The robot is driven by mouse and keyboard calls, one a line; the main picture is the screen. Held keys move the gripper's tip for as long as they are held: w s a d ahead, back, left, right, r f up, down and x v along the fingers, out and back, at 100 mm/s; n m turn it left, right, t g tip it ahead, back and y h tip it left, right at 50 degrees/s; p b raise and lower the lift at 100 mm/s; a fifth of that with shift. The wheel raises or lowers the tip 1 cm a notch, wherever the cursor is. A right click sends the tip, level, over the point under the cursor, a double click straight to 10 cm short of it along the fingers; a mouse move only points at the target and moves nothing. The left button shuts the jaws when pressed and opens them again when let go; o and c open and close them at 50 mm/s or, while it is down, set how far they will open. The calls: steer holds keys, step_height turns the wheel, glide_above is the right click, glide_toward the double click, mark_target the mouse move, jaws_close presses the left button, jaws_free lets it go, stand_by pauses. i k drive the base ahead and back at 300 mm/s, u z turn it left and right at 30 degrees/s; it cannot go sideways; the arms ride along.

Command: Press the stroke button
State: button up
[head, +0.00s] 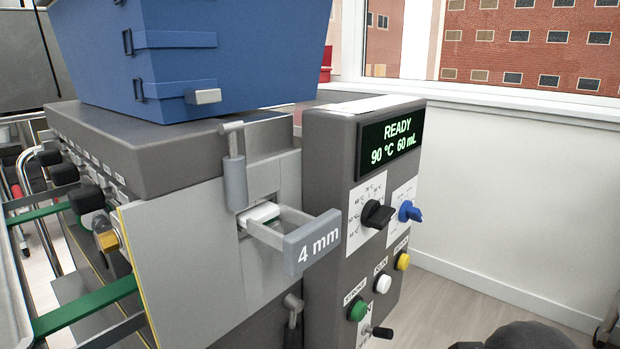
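The stroke button is a round green button (358,310) low on the front of the grey control panel (328,220), under a label reading STROKE. A white button (382,283) and a yellow button (402,261) sit above it to the right, on the same face. Nothing touches or covers the green button. The panel's display (390,142) reads READY, 90 °C 60 mL. No fingers of my gripper can be made out. A dark rounded shape at the bottom right edge is cut off, and I cannot tell what it is.
A black knob (378,214) and a blue knob (410,211) sit above the buttons. A handle marked 4 mm (312,241) juts out left of the panel. Floor right of the panel is open.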

mark_target(359, 309)
steer(key=u, duration=1.25)
steer(key=k, duration=0.35)
steer(key=u, duration=0.05)
